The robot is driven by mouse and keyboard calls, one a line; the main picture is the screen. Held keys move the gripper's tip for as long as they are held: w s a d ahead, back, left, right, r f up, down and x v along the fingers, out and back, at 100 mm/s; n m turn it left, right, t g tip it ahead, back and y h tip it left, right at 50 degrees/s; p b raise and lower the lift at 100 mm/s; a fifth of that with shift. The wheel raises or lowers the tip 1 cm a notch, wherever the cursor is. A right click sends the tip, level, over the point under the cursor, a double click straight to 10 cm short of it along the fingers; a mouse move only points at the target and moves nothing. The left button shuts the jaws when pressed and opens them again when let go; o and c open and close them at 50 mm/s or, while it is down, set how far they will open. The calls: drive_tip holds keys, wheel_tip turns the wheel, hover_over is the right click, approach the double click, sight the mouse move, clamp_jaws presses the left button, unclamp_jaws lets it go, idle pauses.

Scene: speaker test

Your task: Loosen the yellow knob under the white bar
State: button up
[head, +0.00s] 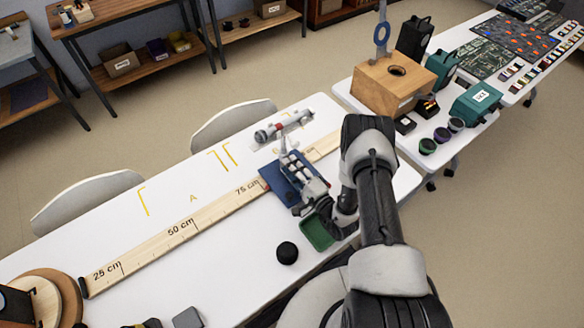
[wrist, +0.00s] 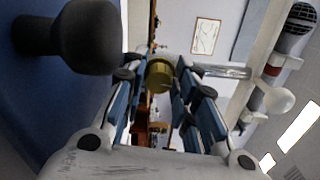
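The yellow knob (wrist: 160,74) shows in the wrist view, between or just beyond the two fingertips. A clear or metal rod (wrist: 225,71) runs from beside it to the white bar (wrist: 262,60) on the right. My gripper (wrist: 158,82) has its fingers spread, with a narrow gap seeming to show on each side of the knob. Whether the knob lies fully between the tips is hard to judge. In the head view my gripper (head: 290,160) is beside the white bar (head: 285,125), over the blue plate (head: 296,184). The knob is hidden there.
A black round knob (wrist: 90,38) stands close to my left finger in the wrist view. A microphone (wrist: 298,28) is fixed to the bar. A ruler board (head: 180,230) crosses the white table (head: 235,262).

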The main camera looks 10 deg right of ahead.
drive_tip(key=o, duration=0.4)
drive_tip(key=shift+c, duration=0.2)
drive_tip(key=v, duration=1)
drive_tip(key=shift+s+d+f, duration=0.1)
drive_tip(key=shift+s+d, duration=0.15)
drive_tip(key=shift+s, duration=0.05)
drive_tip(key=shift+s+d, duration=0.15)
drive_tip(key=shift+s, duration=0.5)
